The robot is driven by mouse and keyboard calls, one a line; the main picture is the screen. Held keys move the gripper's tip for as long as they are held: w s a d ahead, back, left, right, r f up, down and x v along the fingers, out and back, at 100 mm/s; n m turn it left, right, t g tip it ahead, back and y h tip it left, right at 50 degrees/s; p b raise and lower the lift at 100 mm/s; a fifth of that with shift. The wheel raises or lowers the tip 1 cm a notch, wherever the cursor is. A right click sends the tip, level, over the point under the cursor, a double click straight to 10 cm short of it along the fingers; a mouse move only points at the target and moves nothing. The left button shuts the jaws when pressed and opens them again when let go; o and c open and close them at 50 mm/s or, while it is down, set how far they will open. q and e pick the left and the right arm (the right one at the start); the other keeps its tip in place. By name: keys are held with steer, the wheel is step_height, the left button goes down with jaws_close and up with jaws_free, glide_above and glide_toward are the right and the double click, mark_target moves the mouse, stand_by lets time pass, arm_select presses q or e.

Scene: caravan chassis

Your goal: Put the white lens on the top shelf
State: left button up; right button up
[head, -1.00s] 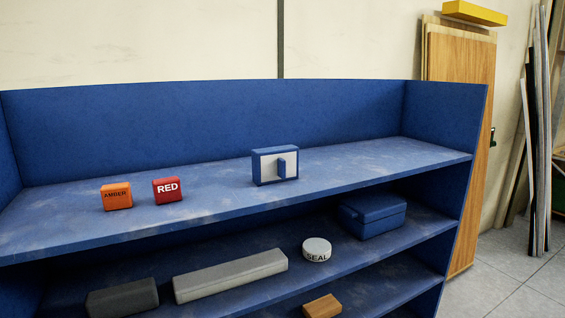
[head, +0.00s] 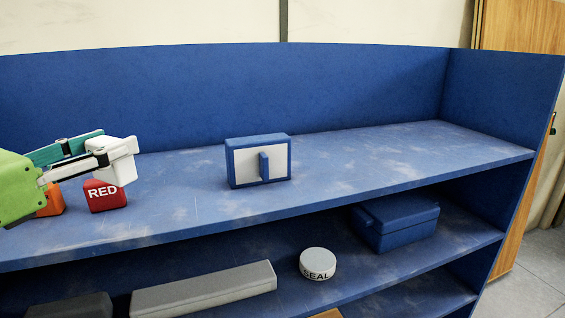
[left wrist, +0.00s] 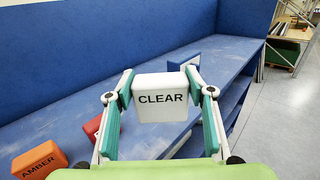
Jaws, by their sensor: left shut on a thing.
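The white lens (left wrist: 161,98), marked CLEAR, is held between the two fingers of my left gripper (left wrist: 161,92) in the left wrist view. In the head view my left gripper (head: 105,160) comes in from the left, shut on the white lens (head: 122,165), in front of and partly over the red block (head: 106,198). The top shelf (head: 190,215) is blue and scuffed. The lens appears above it; whether it touches the shelf I cannot tell. My right gripper is not in view.
An orange block marked AMBER (left wrist: 40,161) sits left of the red block on the top shelf. A blue box with a white front (head: 258,162) stands mid-shelf. The shelf to its right is clear. Below are a seal puck (head: 317,264), a blue case (head: 395,222) and a grey bar (head: 205,290).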

arm_select(q)
steer(key=shift+w+r, duration=0.1)
steer(key=shift+r, duration=0.3)
steer(key=shift+w, duration=0.1)
steer(key=w+d+f+p, duration=0.1)
steer(key=w+f, duration=0.2)
steer(key=w, duration=0.1)
steer(key=w+d+f+p, duration=0.1)
steer(key=w+f+p, duration=0.1)
steer(key=w+f, duration=0.1)
steer(key=w+d+f+p, duration=0.1)
steer(key=w+f+p, duration=0.1)
steer(key=w, duration=0.3)
steer(key=shift+w+f, duration=0.3)
steer(key=shift+f, duration=0.35)
steer(key=f, duration=0.1)
steer(key=f+p, duration=0.1)
steer(key=f, duration=0.1)
steer(key=shift+w+d, duration=0.1)
steer(key=shift+w, duration=0.25)
steer(key=shift+s+f, duration=0.1)
steer(key=shift+f, duration=0.25)
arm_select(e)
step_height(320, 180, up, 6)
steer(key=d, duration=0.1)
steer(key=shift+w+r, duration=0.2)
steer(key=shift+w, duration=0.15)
